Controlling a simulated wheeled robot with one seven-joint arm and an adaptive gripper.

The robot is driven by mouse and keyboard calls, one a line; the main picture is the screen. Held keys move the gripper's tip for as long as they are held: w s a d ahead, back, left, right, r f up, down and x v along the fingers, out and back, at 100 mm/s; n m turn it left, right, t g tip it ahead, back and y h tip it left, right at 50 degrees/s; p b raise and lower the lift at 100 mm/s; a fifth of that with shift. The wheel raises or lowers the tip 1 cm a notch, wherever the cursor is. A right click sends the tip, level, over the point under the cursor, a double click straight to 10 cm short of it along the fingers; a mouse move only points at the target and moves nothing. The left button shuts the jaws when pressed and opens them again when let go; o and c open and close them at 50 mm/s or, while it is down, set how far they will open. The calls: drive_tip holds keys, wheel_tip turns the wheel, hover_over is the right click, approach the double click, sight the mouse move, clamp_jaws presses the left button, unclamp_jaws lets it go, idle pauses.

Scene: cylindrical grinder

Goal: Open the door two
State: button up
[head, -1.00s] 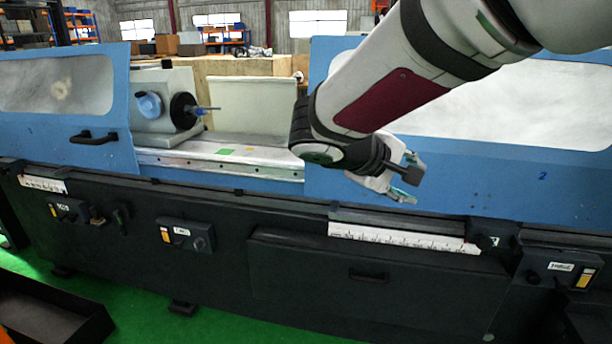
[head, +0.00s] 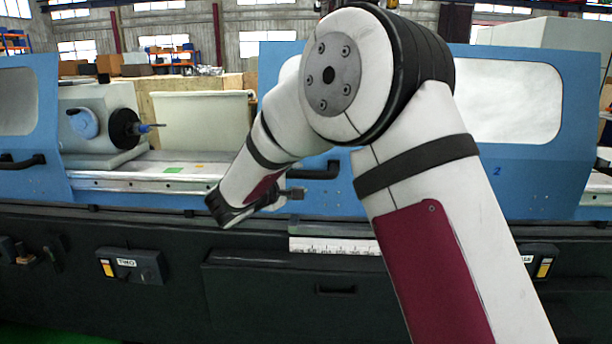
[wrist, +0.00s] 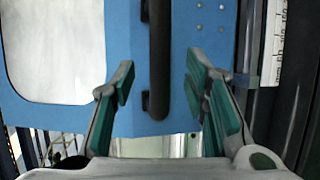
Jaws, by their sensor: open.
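Door two (head: 540,195) is the blue sliding door with a window and a "2" on it, on the right of the grinder in the head view. Its black bar handle (head: 322,172) is near its left edge, partly behind my arm. My gripper (head: 297,193) is near the handle, mostly hidden by my own arm. In the wrist view my gripper (wrist: 160,78) is open, its green-padded fingers pointing at the blue door (wrist: 125,35). The handle (wrist: 158,55) lines up between the fingers in that picture. I cannot tell whether the fingertips reach around it.
The other blue door (head: 35,165) is at the left with its own handle. Between the doors is an opening with the blue-capped spindle head (head: 100,122) and the white machine bed (head: 165,172). The dark machine base (head: 270,285) with control boxes runs below.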

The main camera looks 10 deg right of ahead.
sight(304, 176)
drive_tip(key=x, duration=0.6)
drive_tip(key=shift+w+d, duration=0.15)
clamp_jaws()
